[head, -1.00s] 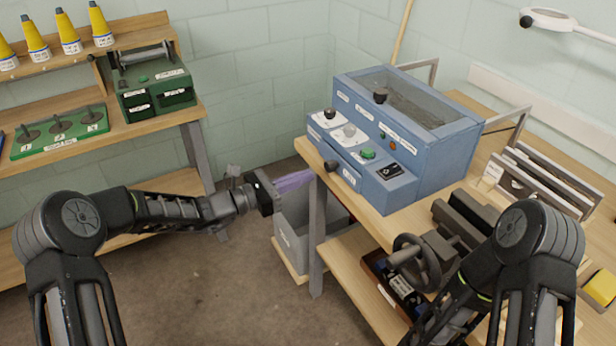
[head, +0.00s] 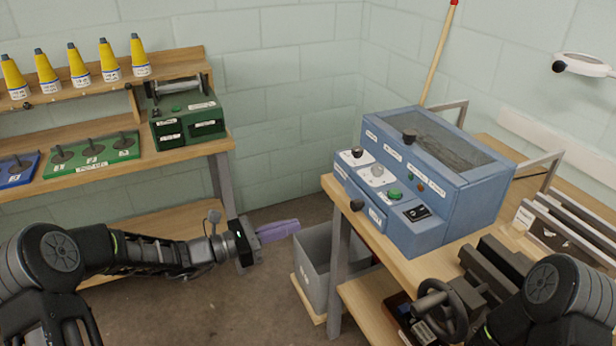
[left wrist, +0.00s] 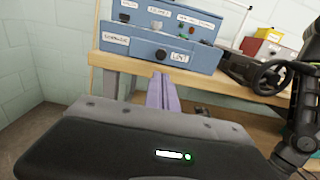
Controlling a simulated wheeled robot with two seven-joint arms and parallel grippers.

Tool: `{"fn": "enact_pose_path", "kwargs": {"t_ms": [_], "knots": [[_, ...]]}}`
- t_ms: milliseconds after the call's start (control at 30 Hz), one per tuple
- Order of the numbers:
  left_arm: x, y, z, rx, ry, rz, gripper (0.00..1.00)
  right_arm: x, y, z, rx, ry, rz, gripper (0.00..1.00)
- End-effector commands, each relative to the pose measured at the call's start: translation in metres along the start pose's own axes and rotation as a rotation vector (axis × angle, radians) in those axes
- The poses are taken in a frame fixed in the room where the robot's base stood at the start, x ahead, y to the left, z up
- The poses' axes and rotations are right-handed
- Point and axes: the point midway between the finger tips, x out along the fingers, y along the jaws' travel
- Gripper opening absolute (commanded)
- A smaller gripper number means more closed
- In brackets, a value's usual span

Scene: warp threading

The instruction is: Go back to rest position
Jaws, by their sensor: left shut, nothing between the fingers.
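My left gripper (head: 278,231) shows in the head view with its purple fingers closed together and nothing between them. It points right, in front of the grey bin (head: 312,258) beside the right-hand bench. In the left wrist view its purple fingers (left wrist: 162,92) lie side by side, pointing toward the blue machine (left wrist: 165,45). My right arm enters at the lower right of the head view, but its gripper is not seen.
The blue machine (head: 430,180) stands on the right-hand bench, with a black handwheel (head: 440,310) nearer. A left shelf bench holds yellow cones (head: 78,65), a green winder (head: 187,120) and a green peg board (head: 95,160). Open floor (head: 200,310) lies between the benches.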

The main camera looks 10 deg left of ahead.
Motion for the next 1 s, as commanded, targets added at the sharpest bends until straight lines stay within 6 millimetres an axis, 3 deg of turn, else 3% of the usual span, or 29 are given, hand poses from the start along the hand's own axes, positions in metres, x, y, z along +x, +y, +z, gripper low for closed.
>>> {"fn": "enact_pose_path", "kwargs": {"t_ms": [133,233,367,467,600,733,800,900,1000], "knots": [[0.0,0.002,-0.005,0.023,0.019,0.009,0.0,0.0,0.0,0.0,0.0,0.0,0.0,0.36],[-0.001,0.003,-0.026,0.079,0.103,0.013,0.0,0.0,0.0,0.0,0.0,0.0,0.0,0.36],[-0.01,-0.013,-0.081,0.189,0.299,-0.032,0.0,0.0,0.0,0.0,0.0,0.0,0.0,0.36],[-0.028,-0.039,-0.139,0.296,0.485,-0.114,0.0,0.0,0.0,0.0,0.0,0.0,0.0,0.36],[-0.066,-0.093,-0.225,0.529,0.761,-0.33,0.0,-0.003,-0.001,0.0,0.0,0.0,0.0,0.36],[-0.111,-0.155,-0.292,0.901,0.951,-0.653,0.0,-0.007,-0.003,0.0,0.001,-0.001,0.0,0.36],[-0.125,-0.187,-0.311,1.145,0.964,-0.832,0.0,-0.01,-0.004,0.0,0.001,-0.001,0.0,0.36],[-0.129,-0.237,-0.319,1.449,0.867,-1.033,0.0,-0.014,-0.005,0.0,0.001,-0.001,0.0,0.36],[-0.129,-0.284,-0.318,1.575,0.74,-1.15,0.0,-0.016,-0.006,0.0,0.001,-0.001,0.0,0.36]]}}
